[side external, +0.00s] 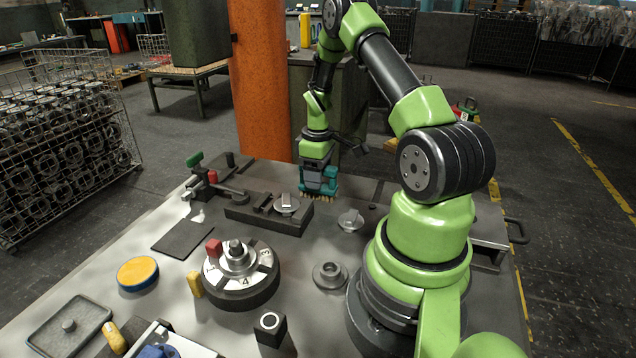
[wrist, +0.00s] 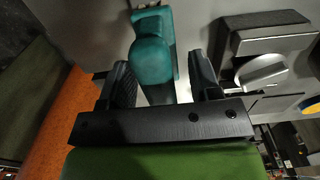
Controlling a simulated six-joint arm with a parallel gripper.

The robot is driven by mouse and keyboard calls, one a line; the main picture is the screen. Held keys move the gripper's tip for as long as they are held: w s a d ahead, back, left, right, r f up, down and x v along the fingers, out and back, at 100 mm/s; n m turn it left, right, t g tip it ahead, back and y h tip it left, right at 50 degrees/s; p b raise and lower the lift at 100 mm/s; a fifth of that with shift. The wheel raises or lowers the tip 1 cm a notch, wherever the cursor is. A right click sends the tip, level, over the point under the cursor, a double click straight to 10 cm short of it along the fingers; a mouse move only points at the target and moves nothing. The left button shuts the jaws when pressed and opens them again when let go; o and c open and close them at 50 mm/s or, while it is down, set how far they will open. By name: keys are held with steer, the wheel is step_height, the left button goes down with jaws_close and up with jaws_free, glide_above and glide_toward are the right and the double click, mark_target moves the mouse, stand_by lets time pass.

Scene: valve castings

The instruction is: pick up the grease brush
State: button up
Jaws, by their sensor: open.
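The grease brush is the teal piece with tan bristles (side external: 329,173) at the far side of the bench, below my wrist. In the wrist view its teal handle (wrist: 153,58) stands between my two black fingers, and its wider teal end reaches the top edge. My gripper (side external: 318,184) is open; it also shows in the wrist view (wrist: 160,72), with one finger on each side of the handle. Small gaps show beside the handle there, and I see no firm contact. In the side view the fingers and brush overlap, so their exact contact is hidden.
A dark fixture block (side external: 268,216) holding a metal part lies just left of the brush. A numbered round dial (side external: 238,278) with a red block, a yellow-and-blue disc (side external: 137,272) and a flanged ring (side external: 330,275) stand nearer. A small metal part (side external: 350,220) sits close by.

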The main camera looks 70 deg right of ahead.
jaws_close()
steer(key=shift+r, duration=0.1)
step_height(320, 180, up, 10)
steer(key=shift+f, duration=0.1)
stand_by(0.4)
